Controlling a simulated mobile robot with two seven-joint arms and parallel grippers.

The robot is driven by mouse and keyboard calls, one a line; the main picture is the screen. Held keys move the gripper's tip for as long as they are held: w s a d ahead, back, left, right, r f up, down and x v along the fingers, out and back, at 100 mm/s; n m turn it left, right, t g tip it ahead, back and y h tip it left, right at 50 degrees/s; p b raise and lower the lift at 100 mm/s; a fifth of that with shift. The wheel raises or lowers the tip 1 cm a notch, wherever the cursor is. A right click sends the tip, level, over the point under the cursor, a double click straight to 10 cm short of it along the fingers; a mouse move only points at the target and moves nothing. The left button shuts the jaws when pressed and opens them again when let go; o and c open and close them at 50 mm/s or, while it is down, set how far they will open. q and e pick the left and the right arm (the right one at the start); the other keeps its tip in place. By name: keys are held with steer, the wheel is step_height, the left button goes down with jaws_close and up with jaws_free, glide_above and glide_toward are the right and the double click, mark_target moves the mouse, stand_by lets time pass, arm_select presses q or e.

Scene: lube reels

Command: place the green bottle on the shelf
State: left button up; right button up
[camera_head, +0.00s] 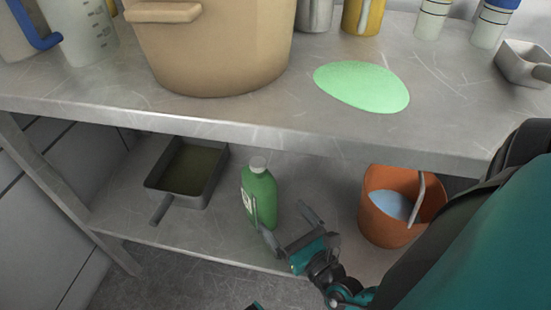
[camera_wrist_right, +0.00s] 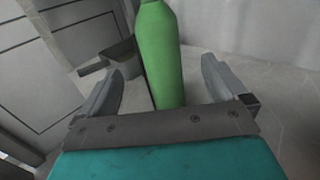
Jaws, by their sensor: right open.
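The green bottle (camera_head: 260,193), with a pale cap and a white label, stands upright on the lower shelf (camera_head: 310,185) under the worktop. My right gripper (camera_head: 280,208) is open in front of the bottle, at its lower right in the head view. In the right wrist view the bottle (camera_wrist_right: 161,55) shows between the two spread fingers (camera_wrist_right: 163,75), with a gap on both sides; its top is cut off. My left gripper is not clearly seen; only a small teal piece shows at the bottom edge of the head view.
A grey pan (camera_head: 186,172) lies left of the bottle on the lower shelf. An orange bucket (camera_head: 385,225) stands to the right. The worktop (camera_head: 220,115) above carries a large tan pot (camera_head: 220,50), a green puddle-like patch (camera_head: 362,85) and several containers.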

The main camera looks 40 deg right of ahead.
steer(key=a+r+m+g+y, duration=0.1)
steer(key=a+m, duration=0.5)
steer(key=m, duration=1)
steer(key=a+r+m+g+y, duration=0.2)
steer(key=a+m+g+y, duration=0.2)
steer(key=m, duration=1.2)
steer(key=shift+w+a+g, duration=0.25)
steer(key=shift+a+g, duration=0.85)
steer(key=shift+g, duration=0.1)
